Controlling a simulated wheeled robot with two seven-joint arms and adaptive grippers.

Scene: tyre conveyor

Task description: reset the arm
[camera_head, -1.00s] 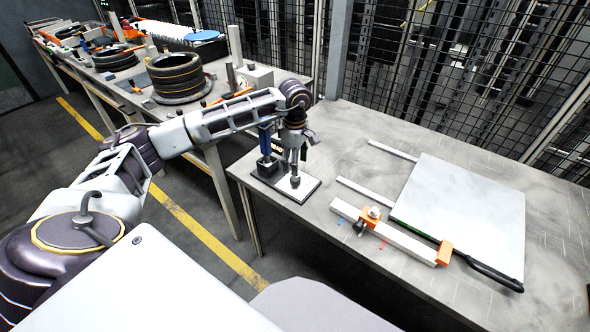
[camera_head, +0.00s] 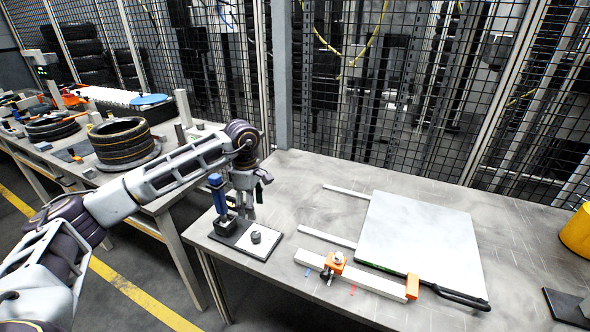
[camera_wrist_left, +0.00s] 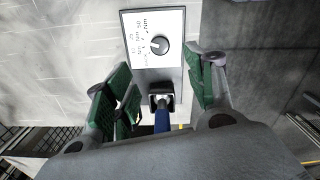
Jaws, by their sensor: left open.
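My left gripper (camera_head: 248,205) hangs from the arm above the near left corner of the grey table. It is open and empty, its green finger pads apart in the left wrist view (camera_wrist_left: 158,85). Below it is a small white plate (camera_head: 277,244) with a dark round knob (camera_head: 256,237). In the wrist view the white plate (camera_wrist_left: 141,63) shows printed marks beside the knob (camera_wrist_left: 160,46). My right gripper is not in view.
On the grey table (camera_head: 310,205) lie a large pale board (camera_head: 420,240) with a black handle and a white bar (camera_head: 360,276) with orange clamps. A yellow cylinder (camera_head: 577,232) stands at right. Tyres (camera_head: 124,140) sit on a bench at left. Wire mesh stands behind.

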